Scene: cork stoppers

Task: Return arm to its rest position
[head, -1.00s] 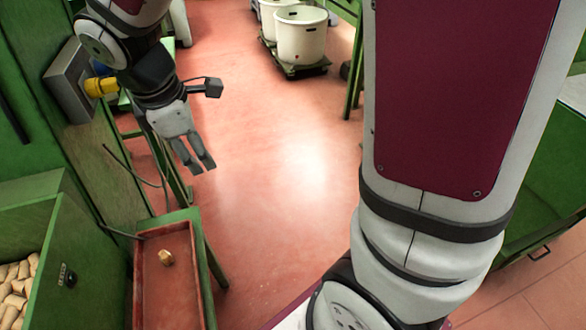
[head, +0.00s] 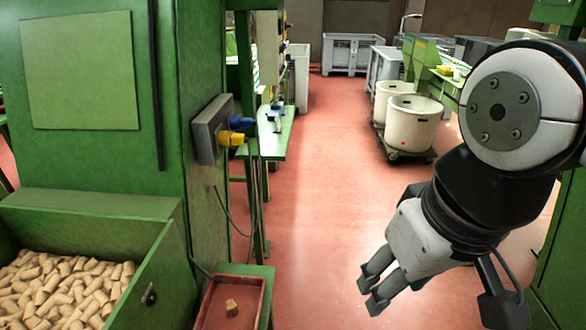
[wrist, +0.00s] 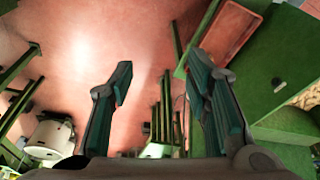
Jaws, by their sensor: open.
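My gripper (head: 372,293) hangs at the right of the head view, fingers pointing down and left over the red floor. In the wrist view my gripper (wrist: 165,85) shows two dark green fingers well apart, with nothing between them. My arm is folded at the right side of the head view. The gripper is clear of the bench and touches nothing that I can see.
A cork stopper (head: 232,307) lies in a red tray (head: 207,312) on a green stand. Left of it is a green bin (head: 150,265) full of corks (head: 60,290). White tubs (head: 412,125) stand on a dolly behind my gripper. The middle floor (head: 325,200) is open.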

